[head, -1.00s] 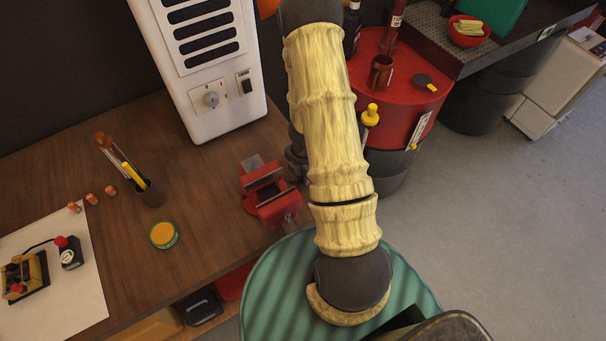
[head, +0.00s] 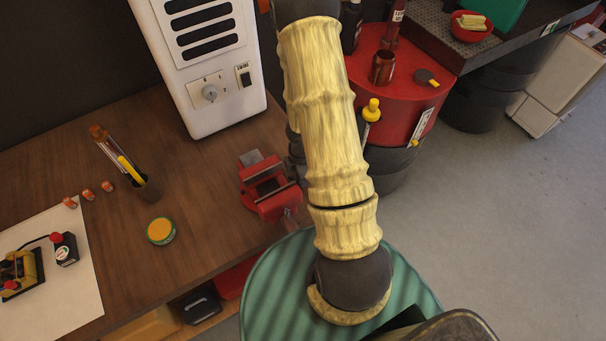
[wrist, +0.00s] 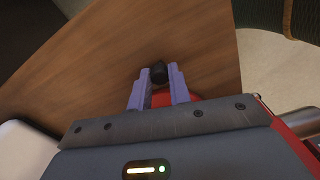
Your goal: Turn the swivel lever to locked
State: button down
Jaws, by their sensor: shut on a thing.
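The red bench vise (head: 280,206) sits at the right edge of the wooden bench in the head view, left of my arm. In the wrist view a dark knob, the end of the swivel lever (wrist: 159,75), lies between the tips of my gripper's (wrist: 160,80) two purple fingers. My gripper is shut on it. A bit of red vise shows just below the knob between the fingers. The rest of the lever is hidden, so its angle cannot be told. In the head view my arm hides the gripper and the lever.
A white machine with a dial (head: 210,93) stands behind the vise. A yellow-topped tin (head: 161,231) and a pen holder (head: 148,190) stand left on the bench (head: 110,250). A red drum (head: 400,115) with bottles is right of my arm.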

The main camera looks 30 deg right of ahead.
jog(key=shift+a+m, duration=0.1)
jog(key=shift+m, duration=0.2)
jog(key=c, duration=1.3)
grip_release()
notch_tip(320, 180, up, 17)
jog(key=p, duration=0.8)
jog(key=shift+r, duration=0.2)
jog(key=shift+w, duration=0.1)
